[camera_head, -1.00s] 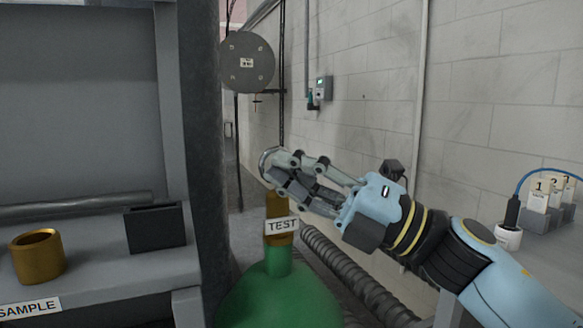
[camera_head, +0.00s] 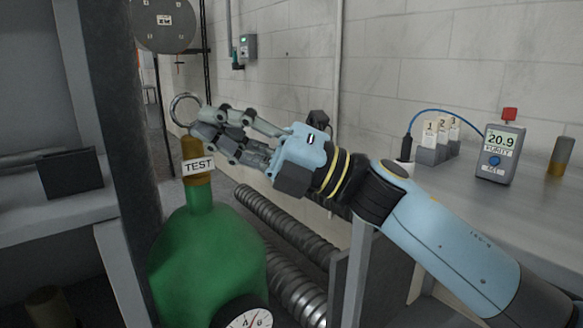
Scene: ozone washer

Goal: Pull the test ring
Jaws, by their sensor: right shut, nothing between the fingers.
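A silver metal ring (camera_head: 175,108) stands up above the brass neck (camera_head: 197,178) of a green bottle (camera_head: 207,255). A white label reading TEST (camera_head: 199,165) hangs at the neck. My right gripper (camera_head: 199,128) reaches in from the right, with its fingertips at the lower right of the ring. Its fingers are shut with nothing between them. The fingers hide part of the ring's lower right side and how it joins the neck; I cannot tell whether they touch it. My left gripper is not in view.
A dark post (camera_head: 122,150) and grey shelf stand left of the bottle. A gauge (camera_head: 247,318) sits low in front of it. Ribbed hoses (camera_head: 285,235) run behind. On the right bench (camera_head: 455,205) stand a meter reading 20.9 (camera_head: 497,152) and numbered blocks (camera_head: 440,140).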

